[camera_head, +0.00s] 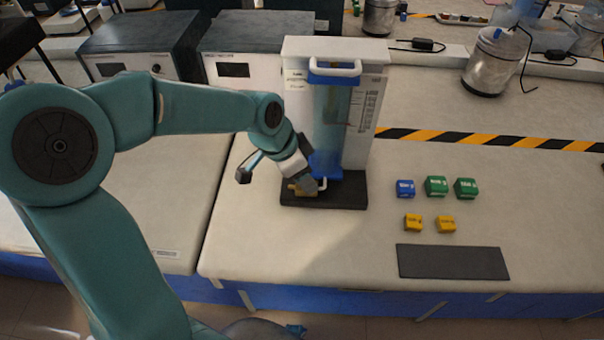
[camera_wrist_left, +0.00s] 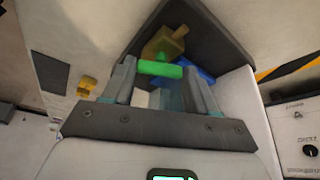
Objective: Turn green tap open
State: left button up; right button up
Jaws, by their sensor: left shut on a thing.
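In the left wrist view, the green tap (camera_wrist_left: 160,69) is a short bar-shaped handle lying across the space between my fingertips. A brass-coloured body (camera_wrist_left: 163,44) and a blue part (camera_wrist_left: 197,72) show beside it. In the head view, my left gripper (camera_head: 309,184) is low at the front of a tall blue-and-white column (camera_head: 331,115), just above its dark base (camera_head: 345,195). My left gripper is shut on the green tap. The gripper hides the tap in the head view. My right gripper is not in view.
Right of the dark base are a blue block (camera_head: 405,188), green blocks (camera_head: 436,186) and yellow blocks (camera_head: 413,222). A dark mat (camera_head: 453,262) lies near the front edge. A metal pot (camera_head: 490,68) stands behind the striped tape. The right bench is mostly clear.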

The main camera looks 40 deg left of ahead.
pick_arm(q)
jog(key=n, duration=0.1)
jog(key=n+y+b, duration=0.1)
jog(key=n+b, duration=0.1)
jog(key=shift+d+f+n, duration=0.15)
jog(key=shift+d+n, duration=0.1)
jog(key=shift+n, duration=0.05)
jog(key=n+y+b, duration=0.1)
jog(key=n+b, duration=0.1)
jog(key=n+y+b, duration=0.1)
jog(key=n+b, duration=0.1)
jog(key=shift+d+n+t, duration=0.2)
jog(key=shift+n+t, duration=0.1)
jog(key=shift+n+y+b, duration=0.5)
jog(key=shift+n+b, duration=0.6)
jog(key=shift+d+r+n+y+b, duration=0.1)
jog(key=shift+r+n+y+b, duration=0.15)
jog(key=shift+n+b, duration=0.55)
jog(key=shift+n, duration=0.4)
jog(key=o, duration=0.8)
jog(key=p+v, duration=0.1)
jog(key=v, duration=0.4)
jog(key=p+v, duration=0.1)
jog(key=v, duration=0.4)
jog(key=w+p+v, duration=0.1)
jog(key=p+v, duration=0.1)
jog(key=v, duration=0.4)
jog(key=shift+d+r, duration=0.25)
jog(key=shift+d, duration=0.05)
